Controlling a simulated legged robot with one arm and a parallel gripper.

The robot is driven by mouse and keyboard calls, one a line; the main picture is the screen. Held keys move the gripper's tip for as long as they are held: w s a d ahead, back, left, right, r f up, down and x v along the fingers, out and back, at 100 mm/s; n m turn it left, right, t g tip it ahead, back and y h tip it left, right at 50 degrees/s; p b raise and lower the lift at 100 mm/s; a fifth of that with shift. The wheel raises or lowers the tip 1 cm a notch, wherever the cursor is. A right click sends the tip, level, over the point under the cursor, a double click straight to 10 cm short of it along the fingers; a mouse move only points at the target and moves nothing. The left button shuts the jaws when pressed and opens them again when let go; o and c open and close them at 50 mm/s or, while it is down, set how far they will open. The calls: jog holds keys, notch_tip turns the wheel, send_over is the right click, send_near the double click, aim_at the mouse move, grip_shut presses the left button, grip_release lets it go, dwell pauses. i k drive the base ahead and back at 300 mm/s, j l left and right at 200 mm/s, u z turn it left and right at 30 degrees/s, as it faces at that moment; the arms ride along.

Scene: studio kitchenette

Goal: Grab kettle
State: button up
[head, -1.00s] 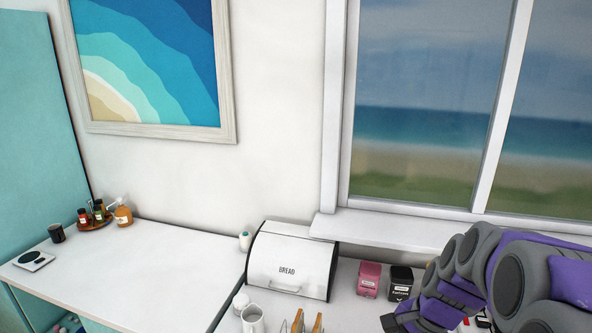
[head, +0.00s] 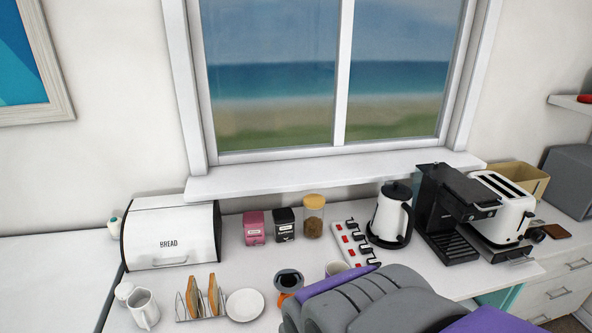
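The kettle (head: 389,214) is white with a black lid, a black handle and a black base. It stands upright on the counter below the window, between the power strip and the black coffee machine. My grey and purple arm rises from the bottom edge of the head view, in front of the kettle and apart from it in the picture. My gripper cannot be made out, so whether it is open or shut does not show.
A power strip (head: 355,243) lies left of the kettle. The coffee machine (head: 446,217) and white toaster (head: 501,207) stand close on its right. A glass jar (head: 313,216), tins, a bread bin (head: 170,235), a toast rack (head: 199,302) and a mug (head: 336,268) share the counter.

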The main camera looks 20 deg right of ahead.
aim_at(392, 220)
jog(key=z, duration=1.4)
